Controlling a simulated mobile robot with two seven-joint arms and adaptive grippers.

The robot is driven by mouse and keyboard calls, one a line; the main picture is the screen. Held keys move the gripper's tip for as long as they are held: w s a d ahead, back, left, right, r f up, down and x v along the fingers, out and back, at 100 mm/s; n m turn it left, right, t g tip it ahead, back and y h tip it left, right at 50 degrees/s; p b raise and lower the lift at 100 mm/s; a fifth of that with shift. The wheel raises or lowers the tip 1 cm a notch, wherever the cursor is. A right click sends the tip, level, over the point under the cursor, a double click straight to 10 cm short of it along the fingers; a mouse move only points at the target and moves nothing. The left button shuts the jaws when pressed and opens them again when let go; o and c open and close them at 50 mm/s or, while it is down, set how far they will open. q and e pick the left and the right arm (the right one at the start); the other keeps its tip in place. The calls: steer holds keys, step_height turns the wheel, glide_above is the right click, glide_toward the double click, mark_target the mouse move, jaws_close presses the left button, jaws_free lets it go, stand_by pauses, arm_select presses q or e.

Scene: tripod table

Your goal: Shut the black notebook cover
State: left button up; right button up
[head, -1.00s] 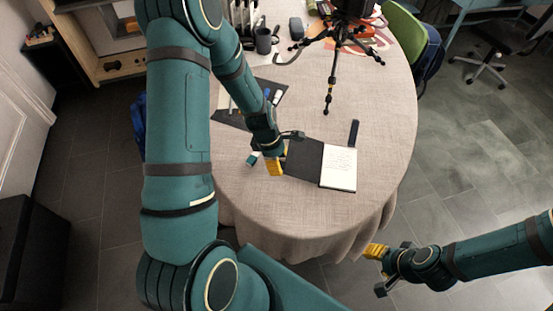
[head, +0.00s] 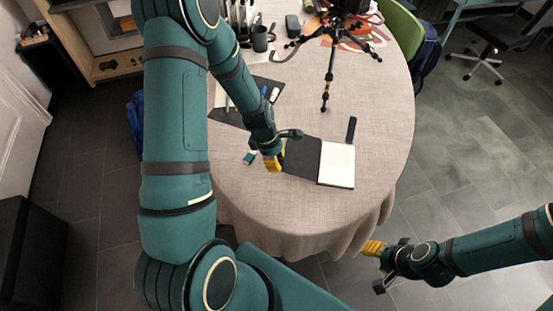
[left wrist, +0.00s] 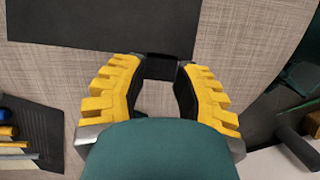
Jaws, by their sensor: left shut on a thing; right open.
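The black notebook lies open on the round table. Its black cover (head: 303,157) lies spread to the left of the white page (head: 337,165). My left gripper (head: 273,162) is at the cover's left edge, and its yellow fingers are shut on it. In the left wrist view, the left gripper (left wrist: 160,72) has a small dark piece between its fingertips, adjoining the black cover (left wrist: 95,22). My right gripper (head: 374,264) is open and empty, off the table's front right edge.
A black mat (head: 232,116) with pens, a dark mug (head: 260,38) and a tripod (head: 327,85) stand farther back. A slim black object (head: 351,130) lies behind the page. The tabletop (head: 290,210) in front is clear.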

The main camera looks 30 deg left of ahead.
stand_by(0.6)
arm_select(q)
steer(key=shift+w+d+r+p, duration=0.1)
steer(key=shift+d+r+p, duration=0.1)
steer(key=shift+r+p, duration=0.35)
steer(key=shift+d+r+p, duration=0.15)
steer(key=shift+r+p, duration=0.25)
steer(key=shift+r, duration=0.1)
steer(key=shift+c, duration=0.6)
steer(key=shift+w+d+r+p, duration=0.15)
steer(key=shift+d+r+p, duration=0.15)
steer(key=shift+r+p, duration=0.35)
steer(key=shift+c, duration=0.3)
steer(key=shift+d+r, duration=0.2)
steer(key=shift+r, duration=0.1)
steer(key=shift+c, duration=0.2)
steer(key=shift+w+d+r+p, duration=0.25)
steer(key=shift+d+r+p, duration=0.25)
steer(key=shift+r+p, duration=0.35)
steer(key=shift+d, duration=0.1)
